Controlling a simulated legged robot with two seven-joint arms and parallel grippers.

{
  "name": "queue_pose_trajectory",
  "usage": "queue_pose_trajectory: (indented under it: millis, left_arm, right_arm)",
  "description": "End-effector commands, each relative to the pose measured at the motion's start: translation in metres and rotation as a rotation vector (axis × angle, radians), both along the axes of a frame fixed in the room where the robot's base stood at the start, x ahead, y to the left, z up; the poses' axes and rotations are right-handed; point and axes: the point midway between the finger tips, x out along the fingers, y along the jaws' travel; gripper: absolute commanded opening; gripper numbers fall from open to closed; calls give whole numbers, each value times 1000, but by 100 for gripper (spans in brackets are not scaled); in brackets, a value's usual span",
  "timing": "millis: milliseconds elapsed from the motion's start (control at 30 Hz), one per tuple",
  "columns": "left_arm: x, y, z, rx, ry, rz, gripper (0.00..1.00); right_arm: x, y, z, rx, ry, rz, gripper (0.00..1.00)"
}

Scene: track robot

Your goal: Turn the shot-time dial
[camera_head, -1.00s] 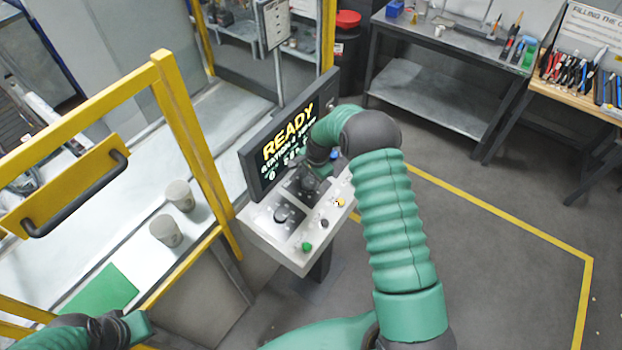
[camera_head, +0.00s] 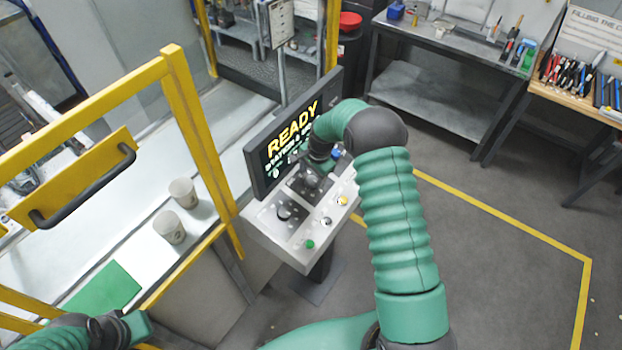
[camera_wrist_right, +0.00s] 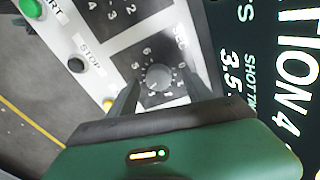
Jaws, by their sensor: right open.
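The shot-time dial (camera_wrist_right: 158,76) is a round grey knob on a dark numbered plate with a "SEC" label in the right wrist view. My right gripper (camera_wrist_right: 161,82) is open, with one finger on each side of the knob; I cannot tell whether they touch it. In the head view my right gripper (camera_head: 315,174) is over the upper part of the control panel (camera_head: 262,225), and the arm partly hides this spot. The screen (camera_head: 290,135) reads "READY"; the wrist view shows "SHOT TIME" and 3.5. My left gripper (camera_head: 135,326) is at the lower left, its jaws unclear.
A second dark dial (camera_head: 285,211) is beside it on the panel. Green (camera_head: 309,244), dark (camera_head: 326,221) and yellow (camera_head: 343,201) buttons line the panel's edge. A yellow guard frame (camera_head: 195,140) and two cups (camera_head: 183,193) are left. Floor to the right is clear.

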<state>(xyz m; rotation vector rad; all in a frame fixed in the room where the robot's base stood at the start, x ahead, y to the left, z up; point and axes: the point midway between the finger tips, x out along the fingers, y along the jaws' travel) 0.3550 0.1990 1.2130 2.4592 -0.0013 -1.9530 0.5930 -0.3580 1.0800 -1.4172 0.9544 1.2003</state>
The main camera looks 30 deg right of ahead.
Motion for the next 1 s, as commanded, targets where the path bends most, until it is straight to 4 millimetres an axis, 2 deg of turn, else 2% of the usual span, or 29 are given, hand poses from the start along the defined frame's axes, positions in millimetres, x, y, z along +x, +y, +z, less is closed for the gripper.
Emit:
queue_pose_trajectory:
  millis: [33, 200, 400, 500, 700, 1000]
  left_arm:
    - [0, 0, -9, 0, 0, 0, 0]
    - [0, 0, -27, 0, 0, 0, 0]
    - [0, 0, -42, 0, 0, 0, 0]
    - [0, 0, -46, 0, 0, 0, 0]
    - [0, 0, -48, 0, 0, 0, 0]
    - [0, 0, -47, 0, 0, 0, 0]
  right_arm:
    - [-1, -1, 8, -2, -4, -1, 59]
    - [-10, -3, 55, -2, -5, -2, 59]
    - [-21, -4, 111, -1, -4, 1, 59]
    - [-24, -4, 131, -1, -1, 0, 59]
    - [-28, -4, 147, 2, 2, 0, 59]
    - [-28, -3, 148, 1, 2, 6, 59]
